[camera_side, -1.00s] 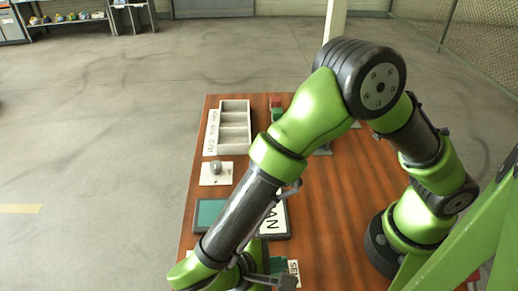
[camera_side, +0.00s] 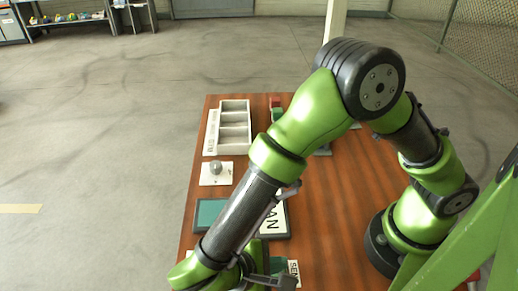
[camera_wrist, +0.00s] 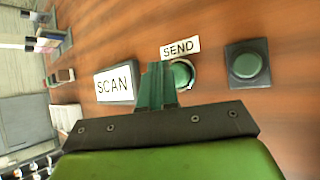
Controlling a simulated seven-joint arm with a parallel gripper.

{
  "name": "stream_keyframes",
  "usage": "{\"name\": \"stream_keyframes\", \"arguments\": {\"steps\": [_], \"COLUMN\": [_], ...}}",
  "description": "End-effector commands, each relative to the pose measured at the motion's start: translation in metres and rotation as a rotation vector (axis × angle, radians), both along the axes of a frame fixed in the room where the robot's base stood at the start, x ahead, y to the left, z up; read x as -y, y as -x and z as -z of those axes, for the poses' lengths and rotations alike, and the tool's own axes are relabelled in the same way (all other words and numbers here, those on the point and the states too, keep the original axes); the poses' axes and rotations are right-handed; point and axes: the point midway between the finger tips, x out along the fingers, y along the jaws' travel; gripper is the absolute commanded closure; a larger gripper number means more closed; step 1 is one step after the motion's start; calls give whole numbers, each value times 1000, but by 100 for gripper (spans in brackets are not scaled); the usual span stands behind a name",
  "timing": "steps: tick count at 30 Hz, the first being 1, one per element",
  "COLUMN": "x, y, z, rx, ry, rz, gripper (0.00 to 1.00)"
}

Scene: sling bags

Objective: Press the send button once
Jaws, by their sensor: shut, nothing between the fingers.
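The SEND label (camera_wrist: 180,47) is a white plate with black letters in the wrist view; it also shows at the bottom of the side view (camera_side: 293,271), partly cut off by my arm. Just below it in the wrist view is a round green button (camera_wrist: 184,75) with a pale ring, its left side covered by my fingers. My gripper (camera_wrist: 157,68) is shut and empty, its green fingers right beside this button in the picture. I cannot tell whether they touch it. In the side view the fingertips and button are hard to make out.
Another green button (camera_wrist: 246,64) on a dark square base lies to the right. A SCAN sign (camera_wrist: 114,83) lies to the left. A grey compartment tray (camera_side: 234,116) and a knob on a white plate (camera_side: 216,171) stand farther back on the wooden table (camera_side: 335,215).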

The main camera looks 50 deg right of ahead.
Motion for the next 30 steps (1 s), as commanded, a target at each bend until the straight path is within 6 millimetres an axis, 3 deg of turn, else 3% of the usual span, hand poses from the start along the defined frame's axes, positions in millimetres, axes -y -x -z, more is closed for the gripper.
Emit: {"name": "stream_keyframes", "arguments": {"steps": [30], "x": [0], "y": [0], "z": [12], "rx": [0], "ry": [1], "rz": [1], "gripper": [100]}}
